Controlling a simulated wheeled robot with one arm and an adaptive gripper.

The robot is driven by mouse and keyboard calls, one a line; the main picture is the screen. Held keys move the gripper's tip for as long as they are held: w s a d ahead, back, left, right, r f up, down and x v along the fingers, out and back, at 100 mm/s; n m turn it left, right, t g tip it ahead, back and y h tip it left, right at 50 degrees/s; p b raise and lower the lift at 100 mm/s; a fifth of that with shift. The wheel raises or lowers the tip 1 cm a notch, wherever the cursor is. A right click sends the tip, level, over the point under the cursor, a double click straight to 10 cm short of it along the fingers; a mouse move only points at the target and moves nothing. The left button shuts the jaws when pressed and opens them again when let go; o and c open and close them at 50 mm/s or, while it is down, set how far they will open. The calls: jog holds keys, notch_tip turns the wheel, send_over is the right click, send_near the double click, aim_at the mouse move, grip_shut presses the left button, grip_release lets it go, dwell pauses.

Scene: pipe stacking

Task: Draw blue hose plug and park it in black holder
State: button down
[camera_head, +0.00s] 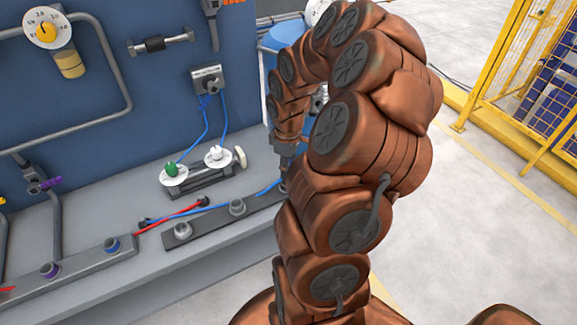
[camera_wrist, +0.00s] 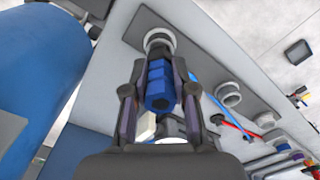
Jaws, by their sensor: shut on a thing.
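The blue plug (camera_wrist: 158,88) is between the fingers of my gripper (camera_wrist: 159,75) in the wrist view, with a finger on each side. Its far end meets or lies just in front of a light grey ring socket (camera_wrist: 158,38) at one end of a dark strip; I cannot tell whether it is inside. In the head view my arm hides the plug and most of my gripper. A blue hose (camera_head: 267,188) runs along the bench towards that hidden spot. The dark strip (camera_head: 210,226) carries two more grey sockets. I cannot tell for sure which part is the black holder.
A red hose (camera_head: 170,215) crosses the bench beside the blue one. A fixture with green and white knobs (camera_head: 200,182) stands behind the strip. A second strip (camera_head: 75,272) with coloured sockets lies left. A blue cylinder (camera_wrist: 45,90) is left in the wrist view.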

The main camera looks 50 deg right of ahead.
jog(key=shift+f+b, duration=0.85)
jog(key=shift+f, duration=0.1)
dwell(0.4)
jog(key=c, duration=0.9)
grip_release()
jog(key=shift+o, duration=0.2)
jog(key=shift+r, duration=0.55)
notch_tip(320, 180, up, 11)
jog(key=shift+f, duration=0.1)
